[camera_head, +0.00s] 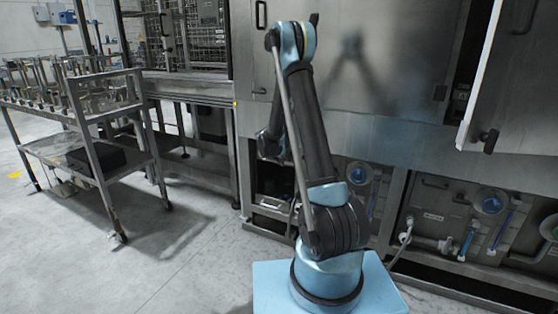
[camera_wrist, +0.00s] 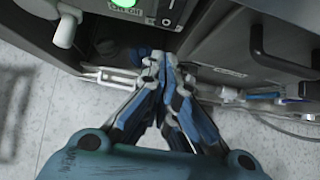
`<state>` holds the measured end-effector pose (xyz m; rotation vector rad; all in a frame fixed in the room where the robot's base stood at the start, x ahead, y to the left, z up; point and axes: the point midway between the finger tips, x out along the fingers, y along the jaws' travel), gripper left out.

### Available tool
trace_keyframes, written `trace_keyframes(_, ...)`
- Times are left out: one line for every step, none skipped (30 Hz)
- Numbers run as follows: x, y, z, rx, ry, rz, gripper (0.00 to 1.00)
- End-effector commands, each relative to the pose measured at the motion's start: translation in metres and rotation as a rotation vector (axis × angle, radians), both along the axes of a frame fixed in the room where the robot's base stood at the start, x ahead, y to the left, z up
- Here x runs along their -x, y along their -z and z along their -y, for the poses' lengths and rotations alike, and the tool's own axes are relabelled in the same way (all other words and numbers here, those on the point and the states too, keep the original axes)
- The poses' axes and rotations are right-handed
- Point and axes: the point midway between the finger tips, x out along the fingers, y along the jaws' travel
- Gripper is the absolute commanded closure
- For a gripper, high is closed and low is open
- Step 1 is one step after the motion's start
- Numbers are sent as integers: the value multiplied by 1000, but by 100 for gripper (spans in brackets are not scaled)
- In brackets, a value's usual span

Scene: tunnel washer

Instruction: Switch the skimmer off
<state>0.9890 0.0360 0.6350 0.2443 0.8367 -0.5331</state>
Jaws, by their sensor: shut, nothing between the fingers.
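My gripper (camera_wrist: 163,62) is in the wrist view with its blue and grey fingers closed together and nothing between them. Above the fingertips is part of a grey control panel with a green lit button (camera_wrist: 123,3) at the top edge, cut off by the frame. A small white label (camera_wrist: 124,12) sits just below the button, its text too small to read surely. A small dark round control (camera_wrist: 166,21) is to the right of the label. The fingertips are apart from these in the picture. I cannot tell which control is the skimmer's. In the head view my gripper is not clearly visible.
A white knobbed handle (camera_wrist: 64,25) sticks out left of the panel. A steel washer (camera_head: 370,80) fills the back, with pipes (camera_head: 430,242) in its lower bays and an open door (camera_head: 515,90) at right. A metal trolley (camera_head: 95,110) stands left.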

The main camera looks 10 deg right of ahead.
Motion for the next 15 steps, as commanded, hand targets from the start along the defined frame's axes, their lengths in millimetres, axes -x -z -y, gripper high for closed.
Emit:
trace_keyframes(-5,6,3,0,1,0,100)
trace_keyframes(-7,9,5,1,1,0,100)
trace_keyframes(-10,13,7,1,1,0,100)
trace_keyframes(-13,14,9,1,1,1,100)
trace_keyframes(-17,15,12,1,1,1,100)
trace_keyframes(-22,16,15,0,2,1,100)
trace_keyframes(-25,17,17,0,2,1,100)
trace_keyframes(-28,17,18,0,1,0,100)
trace_keyframes(-31,18,21,0,1,0,100)
trace_keyframes(-33,19,22,0,1,0,100)
trace_keyframes(-35,19,23,0,1,0,100)
trace_keyframes(-37,20,25,0,1,0,100)
trace_keyframes(-38,20,25,0,1,0,100)
trace_keyframes(-39,20,26,0,1,0,100)
trace_keyframes(-41,20,27,0,1,0,100)
